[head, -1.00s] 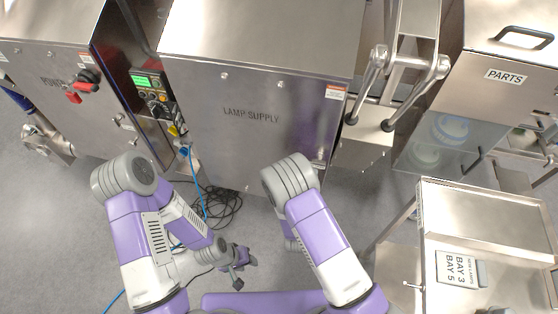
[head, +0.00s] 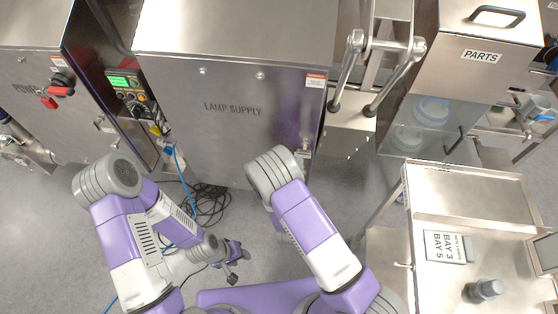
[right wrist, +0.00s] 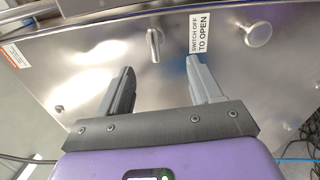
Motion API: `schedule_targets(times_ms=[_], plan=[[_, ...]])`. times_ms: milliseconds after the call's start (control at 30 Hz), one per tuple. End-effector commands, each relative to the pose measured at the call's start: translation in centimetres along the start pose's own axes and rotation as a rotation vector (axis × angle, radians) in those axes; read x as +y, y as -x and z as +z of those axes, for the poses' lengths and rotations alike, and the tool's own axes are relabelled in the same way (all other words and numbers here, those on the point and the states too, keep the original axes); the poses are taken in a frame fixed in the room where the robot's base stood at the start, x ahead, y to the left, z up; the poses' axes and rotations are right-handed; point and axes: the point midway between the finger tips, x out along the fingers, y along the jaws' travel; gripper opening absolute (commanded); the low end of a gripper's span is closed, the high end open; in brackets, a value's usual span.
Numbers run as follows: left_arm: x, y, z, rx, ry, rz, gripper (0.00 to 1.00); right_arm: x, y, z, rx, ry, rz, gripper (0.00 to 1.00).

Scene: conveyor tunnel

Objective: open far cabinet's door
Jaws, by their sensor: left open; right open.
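The steel cabinet marked LAMP SUPPLY (head: 190,135) stands in front of me, its door shut, with a small latch (head: 305,150) at its right edge. I cannot tell if it is the far cabinet; a POWER cabinet (head: 25,130) stands left. In the right wrist view, a steel panel (right wrist: 80,75) bears a handle (right wrist: 153,45), a round knob (right wrist: 258,34) and a label "switch off to open" (right wrist: 199,35). My right gripper (right wrist: 160,75) is open, empty and facing this panel; my forearm hides it in the head view. My left gripper (head: 236,268) is open and low over the floor.
A PARTS cabinet (head: 455,70) with a glass front stands at right. A steel trolley (head: 425,205) with a sign and a dark cylinder (head: 484,291) is at lower right. Black cables (head: 210,205) and a blue cable lie on the floor. A red switch (head: 48,102) is on the POWER cabinet.

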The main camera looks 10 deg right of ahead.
Motion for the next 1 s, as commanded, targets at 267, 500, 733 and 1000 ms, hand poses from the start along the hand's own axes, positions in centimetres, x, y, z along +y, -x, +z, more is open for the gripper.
schedule_targets(times_ms=[267,500,733,1000], plan=[[-0.8,-2.2,-0.1,0.000,0.000,0.000,0.43,-10.3,0.1,0.2,0.001,0.495,-0.004,0.65],[-1.1,-2.9,-0.1,0.000,0.000,0.000,0.43,-14.1,0.2,0.5,0.003,0.720,-0.001,0.65],[-1.4,-3.8,-0.2,0.000,0.000,0.000,0.43,-14.2,-3.0,0.5,0.000,0.722,0.000,0.65],[-1.7,-4.6,-0.2,0.000,0.000,0.000,0.43,-14.1,-6.4,0.5,0.002,0.722,-0.001,0.65]])
